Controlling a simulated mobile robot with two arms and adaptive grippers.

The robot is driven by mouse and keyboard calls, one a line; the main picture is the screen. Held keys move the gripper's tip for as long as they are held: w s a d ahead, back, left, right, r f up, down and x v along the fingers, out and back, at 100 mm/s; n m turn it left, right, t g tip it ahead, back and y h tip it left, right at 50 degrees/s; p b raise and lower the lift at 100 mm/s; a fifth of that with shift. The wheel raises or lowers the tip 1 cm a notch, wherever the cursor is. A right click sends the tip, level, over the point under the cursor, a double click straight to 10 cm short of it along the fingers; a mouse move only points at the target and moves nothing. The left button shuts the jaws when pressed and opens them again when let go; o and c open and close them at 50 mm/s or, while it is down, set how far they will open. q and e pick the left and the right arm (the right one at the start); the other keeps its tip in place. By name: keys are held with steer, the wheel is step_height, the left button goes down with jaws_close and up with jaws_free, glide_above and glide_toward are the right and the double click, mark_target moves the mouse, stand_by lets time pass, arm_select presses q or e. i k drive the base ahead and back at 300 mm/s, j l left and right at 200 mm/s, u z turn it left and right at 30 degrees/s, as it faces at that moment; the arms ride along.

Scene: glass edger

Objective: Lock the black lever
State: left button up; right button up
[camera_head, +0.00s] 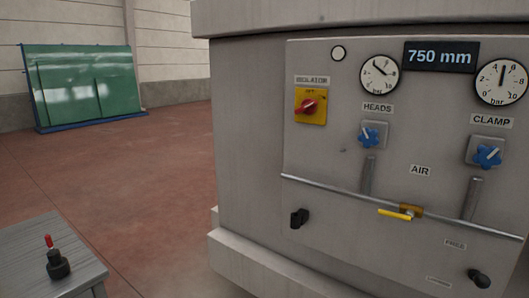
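A black lever (478,278) sits at the lower right of the grey machine panel (340,250). A label reading FREE (455,243) is above and left of it. Another small label (439,281) is to its left, too small to read. A second black handle (299,218) sits at the panel's lower left, below the pipe. I cannot tell the lever's exact setting. Neither of my grippers is in view.
The panel carries a yellow isolator with a red knob (308,105), two blue knobs (370,136), gauges and a yellow valve handle (395,214) on a pipe. A grey table (30,255) stands at lower left. Red floor (140,170) is clear.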

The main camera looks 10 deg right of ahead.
mark_target(482, 280)
steer(key=z, duration=1.85)
